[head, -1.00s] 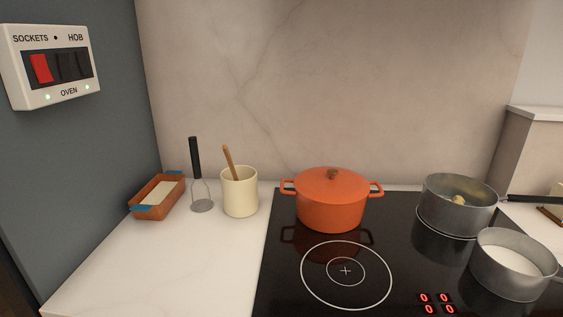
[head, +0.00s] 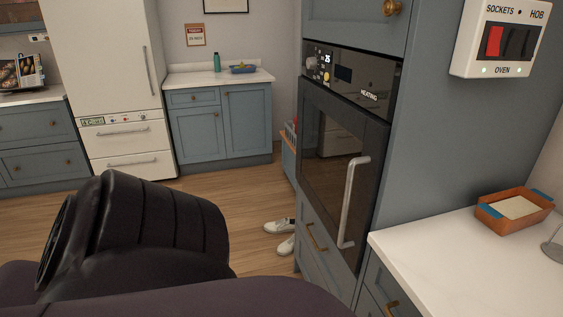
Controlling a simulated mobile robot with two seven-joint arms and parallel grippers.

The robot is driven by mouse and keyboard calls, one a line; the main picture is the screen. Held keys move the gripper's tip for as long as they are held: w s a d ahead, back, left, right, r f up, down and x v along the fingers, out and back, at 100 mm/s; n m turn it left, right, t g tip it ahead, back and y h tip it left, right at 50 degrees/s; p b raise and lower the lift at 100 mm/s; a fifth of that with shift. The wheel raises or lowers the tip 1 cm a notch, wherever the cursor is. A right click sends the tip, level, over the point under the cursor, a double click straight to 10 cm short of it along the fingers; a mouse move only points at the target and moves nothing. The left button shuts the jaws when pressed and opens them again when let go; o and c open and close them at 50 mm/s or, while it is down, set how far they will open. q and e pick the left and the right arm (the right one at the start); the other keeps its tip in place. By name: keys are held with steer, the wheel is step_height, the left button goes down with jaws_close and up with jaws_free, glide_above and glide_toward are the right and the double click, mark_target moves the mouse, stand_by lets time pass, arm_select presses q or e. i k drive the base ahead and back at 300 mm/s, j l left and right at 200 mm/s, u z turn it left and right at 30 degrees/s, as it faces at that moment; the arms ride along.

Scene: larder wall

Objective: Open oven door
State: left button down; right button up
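The oven (head: 347,78) is built into a tall blue-grey cabinet right of centre in the head view. Its dark glass door (head: 328,150) is shut. A long pale vertical handle (head: 350,203) runs along the door's right side. The control panel above has knobs and a lit display that reads "HEATING". A dark, rounded part of my own arm fills the lower left of the view. Neither of my grippers shows.
A white worktop (head: 450,265) with an orange dish (head: 513,212) lies right of the oven. White shoes (head: 283,228) are on the floor before the oven cabinet. A wall switch box (head: 503,38) hangs at upper right. Wooden floor (head: 235,205) is open at centre.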

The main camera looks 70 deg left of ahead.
mark_target(335, 135)
steer(key=u, duration=2)
